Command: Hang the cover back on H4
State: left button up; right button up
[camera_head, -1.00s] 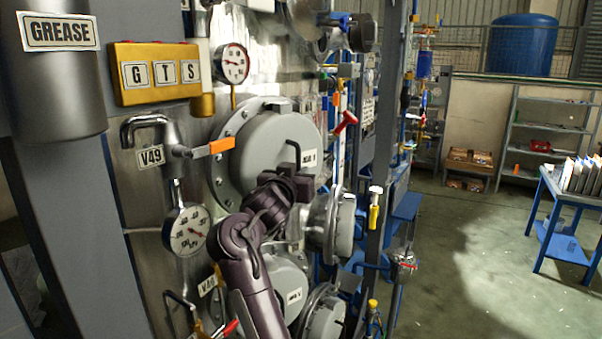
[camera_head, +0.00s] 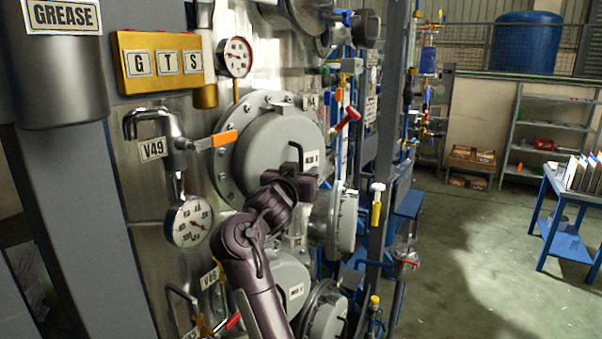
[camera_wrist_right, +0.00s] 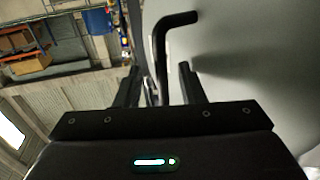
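A large round grey cover (camera_head: 270,152) with a white label, too small to read surely, sits at the grey bolted round flange (camera_head: 224,150) on the metal wall in the head view. I cannot tell whether they touch all round. Its black bent handle (camera_head: 299,154) sticks out in front. My right gripper (camera_head: 308,183) is at the handle's lower part. In the right wrist view, the handle (camera_wrist_right: 162,55) stands between the two spread fingers of the right gripper (camera_wrist_right: 160,85), with gaps on both sides. The grey cover face (camera_wrist_right: 245,60) fills the right side. My left gripper is not in view.
Beside the cover are the V49 valve with an orange lever (camera_head: 222,139), a pressure gauge (camera_head: 188,222) and a red-handled valve (camera_head: 349,117). Other grey covers (camera_head: 335,222) (camera_head: 283,285) lie right and below. Open floor lies right, before a blue table (camera_head: 560,240).

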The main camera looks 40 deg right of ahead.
jog(key=shift+f, duration=0.15)
jog(key=b+v, duration=0.3)
jog(key=v, duration=0.4)
jog(key=shift+s+a, duration=0.15)
jog(key=shift+a, duration=0.15)
